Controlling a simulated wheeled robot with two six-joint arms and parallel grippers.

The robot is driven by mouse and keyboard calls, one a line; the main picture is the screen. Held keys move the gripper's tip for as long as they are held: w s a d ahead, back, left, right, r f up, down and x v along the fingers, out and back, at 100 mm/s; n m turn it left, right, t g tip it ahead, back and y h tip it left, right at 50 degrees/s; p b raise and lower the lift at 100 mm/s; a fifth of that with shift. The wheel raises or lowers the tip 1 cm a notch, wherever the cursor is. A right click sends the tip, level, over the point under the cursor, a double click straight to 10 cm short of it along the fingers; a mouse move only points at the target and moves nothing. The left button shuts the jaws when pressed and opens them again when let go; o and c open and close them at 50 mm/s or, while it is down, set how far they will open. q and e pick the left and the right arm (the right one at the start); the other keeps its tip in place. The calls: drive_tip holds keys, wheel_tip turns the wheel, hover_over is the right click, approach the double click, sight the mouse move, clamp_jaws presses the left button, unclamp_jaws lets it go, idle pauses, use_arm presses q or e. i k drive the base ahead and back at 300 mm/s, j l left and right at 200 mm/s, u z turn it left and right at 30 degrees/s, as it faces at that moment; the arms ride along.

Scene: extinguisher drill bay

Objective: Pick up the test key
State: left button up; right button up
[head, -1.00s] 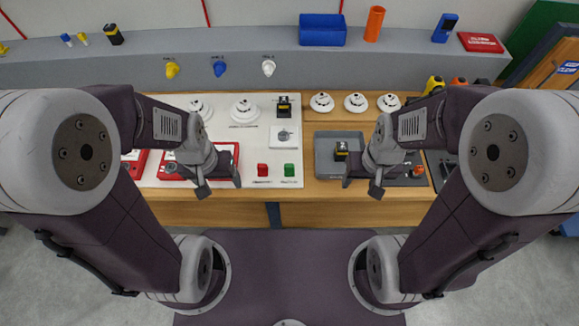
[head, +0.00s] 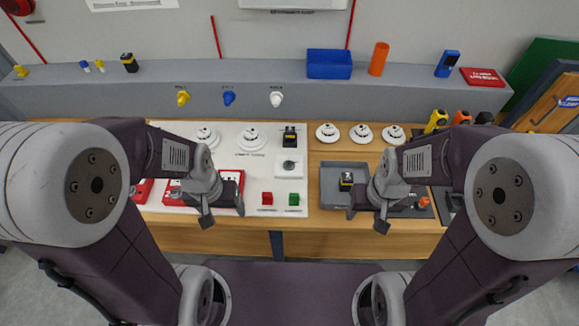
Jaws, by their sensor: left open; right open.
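No thing in view is clearly recognisable as the test key. A white square plate with a round, switch-like centre (head: 288,167) is on the white panel (head: 255,180). A small black block with a yellow face (head: 346,181) is in the grey tray (head: 330,199). A similar black block (head: 290,136) is at the panel's back right. My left gripper (head: 222,212) is open and empty, above the panel's front, in front of a red frame. My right gripper (head: 366,216) is open and empty, over the tray's front right; its arm partly hides the tray.
Yellow (head: 183,98), blue (head: 229,99) and white (head: 276,99) fittings are on the grey ledge's front. The ledge holds a blue bin (head: 329,64) and an orange cylinder (head: 378,59). Red (head: 267,199) and green (head: 294,199) blocks are between the grippers. Round white detectors stand behind the tray.

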sight(293, 197)
drive_tip(key=l, duration=0.65)
drive_tip(key=i+l+u, duration=0.15)
drive_tip(key=l, duration=0.5)
